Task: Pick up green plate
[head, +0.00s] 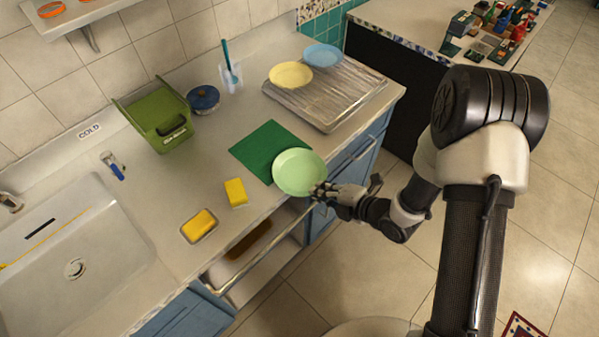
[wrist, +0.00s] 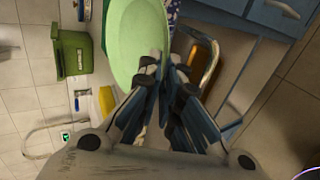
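The green plate (head: 299,171) is round and pale green, at the front edge of the counter, over the near right part of a dark green mat (head: 262,146). My gripper (head: 325,193) is at the plate's near right rim. In the wrist view the plate (wrist: 135,38) fills the top middle, and its rim runs between the fingertips of my gripper (wrist: 163,66). The fingers are close together on either side of the rim and appear shut on it. I cannot tell whether the plate still touches the mat.
A yellow plate (head: 290,75) and a blue plate (head: 322,55) lie on the ribbed drainer (head: 335,100) behind. A yellow sponge (head: 236,192), a second sponge in a dish (head: 199,226) and a green container (head: 158,118) stand to the left. An open drawer (head: 258,265) is below the counter.

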